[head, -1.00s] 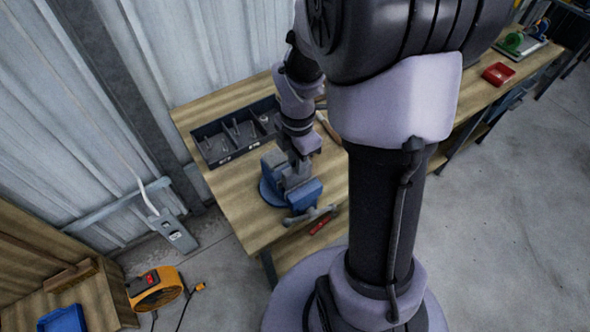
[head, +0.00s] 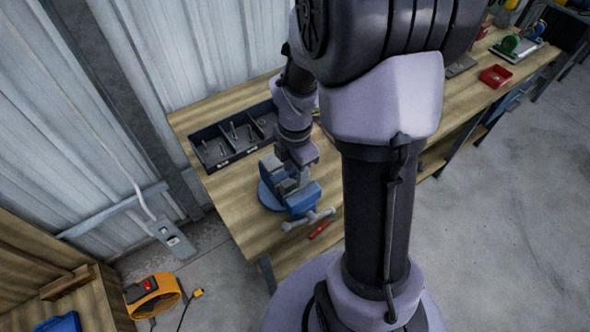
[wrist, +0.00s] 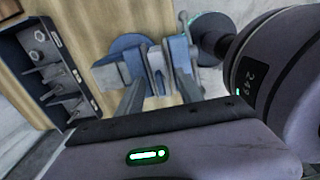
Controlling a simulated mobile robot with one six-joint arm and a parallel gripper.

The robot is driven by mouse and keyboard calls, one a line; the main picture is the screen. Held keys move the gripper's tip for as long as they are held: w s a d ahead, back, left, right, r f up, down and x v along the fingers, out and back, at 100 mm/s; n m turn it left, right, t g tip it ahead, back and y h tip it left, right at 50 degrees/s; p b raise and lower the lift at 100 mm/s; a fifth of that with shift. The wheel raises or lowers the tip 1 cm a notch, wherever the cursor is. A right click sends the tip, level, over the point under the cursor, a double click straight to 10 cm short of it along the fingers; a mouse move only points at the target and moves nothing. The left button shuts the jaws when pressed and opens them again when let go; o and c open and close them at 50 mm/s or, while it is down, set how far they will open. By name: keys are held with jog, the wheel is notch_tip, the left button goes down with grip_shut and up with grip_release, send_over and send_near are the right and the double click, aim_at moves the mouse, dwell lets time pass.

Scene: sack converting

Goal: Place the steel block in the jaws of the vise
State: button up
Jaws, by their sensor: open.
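The blue vise (head: 303,200) stands on the near left part of the wooden bench, its screw handle toward the front edge. In the wrist view the vise (wrist: 181,55) lies just beyond my fingertips. A pale grey piece that looks like the steel block (wrist: 156,58) sits between the vise jaws. I cannot tell how tightly the jaws hold it. My gripper (wrist: 160,90) is open, with its two fingers apart and nothing seen gripped between them. In the head view my gripper (head: 292,175) hangs close over the vise and partly hides the jaws.
A dark compartment tray (head: 232,146) with bolts and other small parts stands behind the vise; it also shows in the wrist view (wrist: 52,70). A red-handled tool (head: 320,229) lies by the vise handle. A red tray (head: 495,76) is farther right on the bench.

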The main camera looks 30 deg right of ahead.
notch_tip(320, 180, up, 11)
jog(key=p, duration=0.3)
jog(key=s+a+r+m+t+y, duration=0.1)
jog(key=s+a+r+m+t, duration=0.2)
jog(key=s+a+r+m, duration=0.6)
jog(key=s+a+r+m+t+y, duration=0.15)
jog(key=a+r+m+t, duration=0.35)
jog(key=m, duration=0.9)
notch_tip(320, 180, down, 16)
jog(key=g+b, duration=0.2)
jog(key=b, duration=1.3)
jog(key=shift+s+a+f, duration=0.15)
jog(key=shift+s+a, duration=0.1)
jog(key=shift+s, duration=0.15)
